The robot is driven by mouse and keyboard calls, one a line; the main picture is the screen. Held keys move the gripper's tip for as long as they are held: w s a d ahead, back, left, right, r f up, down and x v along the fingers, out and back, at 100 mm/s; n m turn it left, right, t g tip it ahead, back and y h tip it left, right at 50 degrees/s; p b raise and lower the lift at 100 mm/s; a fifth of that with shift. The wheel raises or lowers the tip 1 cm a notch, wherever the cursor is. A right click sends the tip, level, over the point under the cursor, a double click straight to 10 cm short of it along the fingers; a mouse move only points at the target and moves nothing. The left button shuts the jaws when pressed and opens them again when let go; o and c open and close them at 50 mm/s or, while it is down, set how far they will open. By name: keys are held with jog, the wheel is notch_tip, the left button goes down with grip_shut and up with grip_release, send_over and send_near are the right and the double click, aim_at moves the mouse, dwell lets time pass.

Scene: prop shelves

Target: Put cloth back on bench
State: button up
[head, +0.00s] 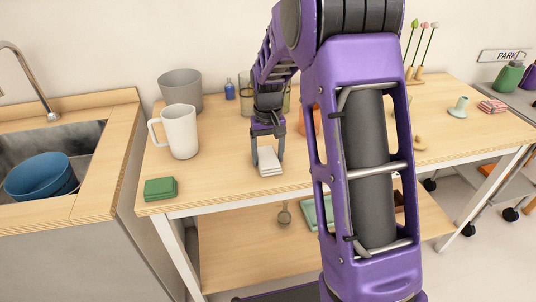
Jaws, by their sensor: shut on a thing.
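My gripper (268,156) points down over the wooden bench (215,185), left of my purple arm link. It is shut on a folded white cloth (270,170). The cloth is at or just above the bench top, near the front edge; I cannot tell if it touches the wood. Two other folded cloth-like pieces show: a green one (160,188) at the bench's front left corner and a red striped one (492,106) at the far right.
A white pitcher (181,133) and a grey pot (180,90) stand left of my gripper. A blue bottle (229,90) and glass jars stand behind it. A sink with a blue bowl (42,176) is at left. My arm hides the bench's middle.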

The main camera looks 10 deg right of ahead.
aim_at(268, 155)
jog(key=o, duration=1.1)
jog(key=shift+o, duration=0.2)
notch_tip(268, 155, up, 12)
jog(key=p, duration=0.2)
jog(key=shift+r, duration=0.15)
